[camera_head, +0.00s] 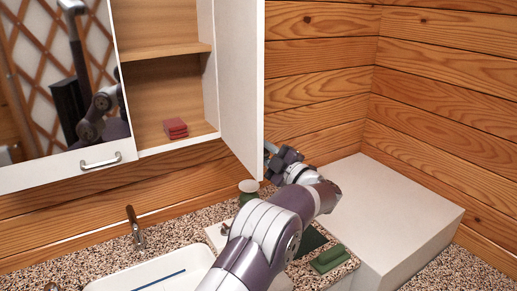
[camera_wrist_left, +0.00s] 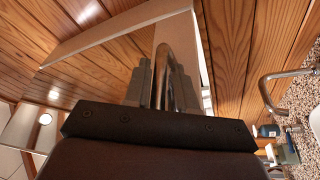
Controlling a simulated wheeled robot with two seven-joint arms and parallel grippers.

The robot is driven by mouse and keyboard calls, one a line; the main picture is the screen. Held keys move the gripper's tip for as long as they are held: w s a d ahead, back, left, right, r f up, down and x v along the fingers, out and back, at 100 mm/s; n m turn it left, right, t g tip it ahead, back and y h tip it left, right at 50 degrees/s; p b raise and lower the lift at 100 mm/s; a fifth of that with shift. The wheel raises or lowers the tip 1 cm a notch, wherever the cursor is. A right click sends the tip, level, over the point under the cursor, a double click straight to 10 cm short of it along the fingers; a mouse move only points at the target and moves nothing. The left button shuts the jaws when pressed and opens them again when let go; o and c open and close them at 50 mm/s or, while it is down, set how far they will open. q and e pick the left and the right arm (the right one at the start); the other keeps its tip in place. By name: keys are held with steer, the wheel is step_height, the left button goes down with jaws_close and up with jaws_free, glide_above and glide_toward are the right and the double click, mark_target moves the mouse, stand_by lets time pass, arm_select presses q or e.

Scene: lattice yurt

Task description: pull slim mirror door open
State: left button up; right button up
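The slim mirror door (camera_head: 242,85) stands swung out from the right side of the wall cabinet, its plain white inner face towards the head camera. Its mirrored face is turned away there. In the left wrist view a bar handle (camera_wrist_left: 171,54) runs between the fingers of my left gripper (camera_wrist_left: 162,80), which are closed in around it. In the head view my left gripper (camera_head: 278,158) is at the lower outer corner of the door, partly hidden behind it. My right gripper is in neither view.
A wider mirror door (camera_head: 60,90) with its own handle (camera_head: 101,161) is shut at left. A red stack (camera_head: 175,128) lies in the open cabinet. Below are a faucet (camera_head: 136,226), a sink (camera_head: 150,275) and a green item (camera_head: 330,258). A white box (camera_head: 400,210) fills the right corner.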

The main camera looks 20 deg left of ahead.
arm_select(q)
steer(key=b+v, duration=0.2)
steer(key=v, duration=0.9)
steer(key=shift+b, duration=0.3)
steer(key=shift+f, duration=0.1)
